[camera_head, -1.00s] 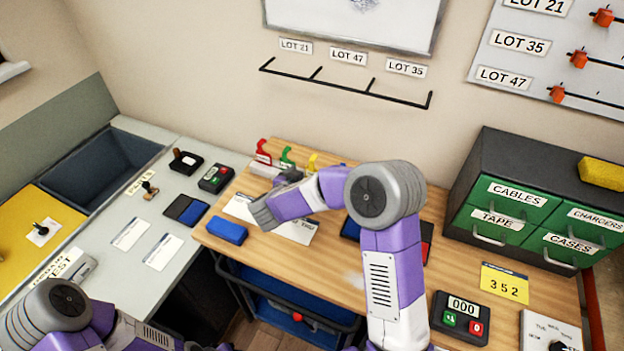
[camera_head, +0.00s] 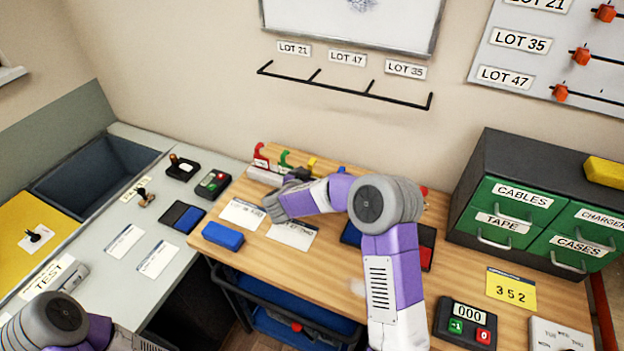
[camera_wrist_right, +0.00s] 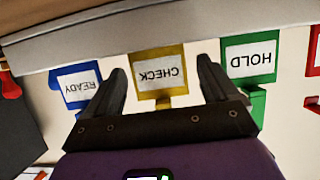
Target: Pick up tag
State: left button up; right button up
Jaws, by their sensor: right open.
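Several coloured tags stand in a row on the pale rack at the back of the wooden bench. In the right wrist view they are a blue READY tag (camera_wrist_right: 77,86), a yellow CHECK tag (camera_wrist_right: 158,73), a green HOLD tag (camera_wrist_right: 249,57) and a red one (camera_wrist_right: 313,52) cut by the edge. In the head view the red (camera_head: 261,157), green (camera_head: 285,159) and yellow (camera_head: 311,164) tags show behind my right wrist. My right gripper (camera_wrist_right: 160,80) is open and empty, its fingers either side of the CHECK tag in the picture. My left gripper is out of view.
White cards (camera_head: 292,235) and a blue block (camera_head: 222,235) lie near my right forearm. A black and red tray (camera_head: 427,247) is partly hidden by the arm.

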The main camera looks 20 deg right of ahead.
aim_at(312, 162)
jog(key=c, duration=1)
jog(key=shift+c, duration=0.2)
notch_tip(312, 162, up, 9)
jog(key=p, duration=0.2)
jog(key=shift+r+p, duration=0.1)
jog(key=shift+p, duration=0.2)
jog(key=shift+s+d+r+p, duration=0.25)
jog(key=shift+r+p, duration=0.1)
jog(key=shift+r, duration=0.2)
jog(key=shift+s+d+r+p, duration=0.2)
jog(key=shift+r+p, duration=0.1)
jog(key=shift+r, duration=0.25)
jog(key=s+d+r+p, duration=0.4)
jog(key=s+r+p, duration=0.1)
jog(key=s, duration=0.2)
jog(key=s+d+r+p, duration=0.4)
jog(key=s+r+p, duration=0.1)
jog(key=s, duration=0.2)
jog(key=shift+s+d, duration=0.3)
jog(key=shift+s, duration=0.1)
